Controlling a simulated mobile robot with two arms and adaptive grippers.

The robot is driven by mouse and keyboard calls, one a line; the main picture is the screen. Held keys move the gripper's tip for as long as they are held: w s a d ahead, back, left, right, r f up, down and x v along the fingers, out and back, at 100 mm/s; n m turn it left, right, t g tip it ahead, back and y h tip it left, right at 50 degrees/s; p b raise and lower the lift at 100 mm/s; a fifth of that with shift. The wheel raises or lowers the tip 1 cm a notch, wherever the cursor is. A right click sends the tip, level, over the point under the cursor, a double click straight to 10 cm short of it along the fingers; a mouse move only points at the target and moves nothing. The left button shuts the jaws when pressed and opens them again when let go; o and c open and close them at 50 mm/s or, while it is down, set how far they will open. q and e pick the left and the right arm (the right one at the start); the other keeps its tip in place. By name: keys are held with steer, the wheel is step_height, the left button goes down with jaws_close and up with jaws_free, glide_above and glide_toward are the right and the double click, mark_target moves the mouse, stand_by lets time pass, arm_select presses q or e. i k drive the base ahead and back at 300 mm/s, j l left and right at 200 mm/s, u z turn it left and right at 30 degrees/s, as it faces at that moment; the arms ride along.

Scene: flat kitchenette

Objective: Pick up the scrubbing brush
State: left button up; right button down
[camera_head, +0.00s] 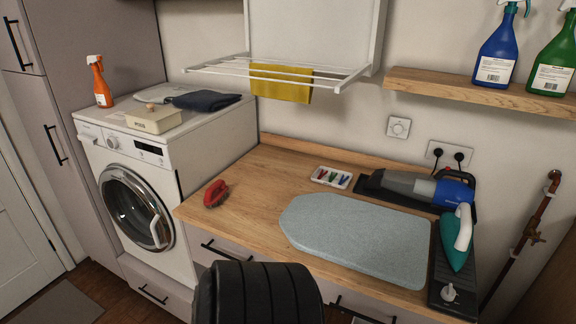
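The scrubbing brush (215,194) is small and red with a dark part. It lies on the wooden countertop (245,215), close to the left front corner, apart from the other items. Neither of my grippers shows in the head view, so I cannot tell where they are relative to the brush.
An ironing board (350,240) covers the counter's middle, with a clothespin tray (331,177), handheld vacuum (410,187) and green iron (459,240) around it. A washing machine (150,170) stands left. A drying rack (275,72) overhangs behind. The counter around the brush is clear.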

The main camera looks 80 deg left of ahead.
mark_target(215, 194)
steer(key=i+j+u, duration=0.6)
steer(key=i, duration=0.4)
